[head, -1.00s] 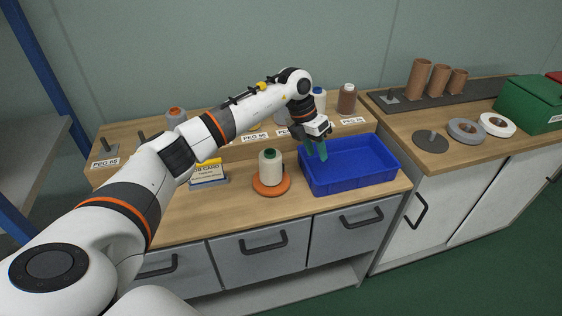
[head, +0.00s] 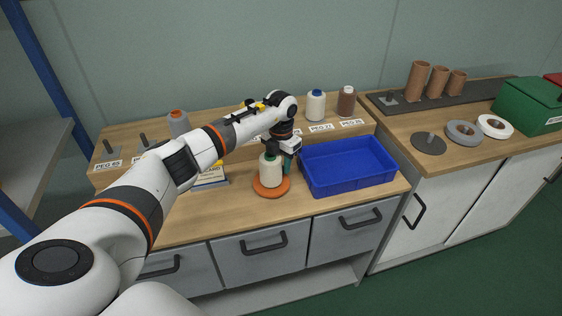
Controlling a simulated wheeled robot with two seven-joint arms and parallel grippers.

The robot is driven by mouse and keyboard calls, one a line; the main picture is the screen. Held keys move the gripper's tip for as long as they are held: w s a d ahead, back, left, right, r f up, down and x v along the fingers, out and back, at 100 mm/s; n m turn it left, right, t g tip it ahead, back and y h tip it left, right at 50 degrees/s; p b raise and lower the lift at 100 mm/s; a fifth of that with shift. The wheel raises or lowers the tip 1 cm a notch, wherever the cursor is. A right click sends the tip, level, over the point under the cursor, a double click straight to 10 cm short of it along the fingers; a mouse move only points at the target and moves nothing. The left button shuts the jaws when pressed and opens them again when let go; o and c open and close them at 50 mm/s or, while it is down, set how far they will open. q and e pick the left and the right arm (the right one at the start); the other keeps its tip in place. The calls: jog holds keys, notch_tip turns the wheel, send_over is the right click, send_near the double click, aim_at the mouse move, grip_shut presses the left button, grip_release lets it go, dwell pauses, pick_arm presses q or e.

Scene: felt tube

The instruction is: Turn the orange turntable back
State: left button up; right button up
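The orange turntable (head: 259,190) is a flat round disc on the wooden bench top, left of the blue tray. A white thread spool with a green top (head: 270,172) stands upright on it. My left gripper (head: 287,164) points down at the spool's upper right side, above the turntable. One teal finger shows close beside the spool; the other is not clearly visible, and I cannot tell whether the gripper touches the spool. My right gripper is out of view.
The blue tray (head: 348,188) is empty, just right of the turntable. A card stand (head: 212,181) stands to the left. The raised shelf behind holds a white spool with a blue top (head: 316,105) and a brown spool (head: 347,102). The bench front is clear.

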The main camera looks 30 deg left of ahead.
pick_arm(q)
jog(key=shift+f, duration=0.4)
jog(key=shift+c, duration=0.6)
grip_shut()
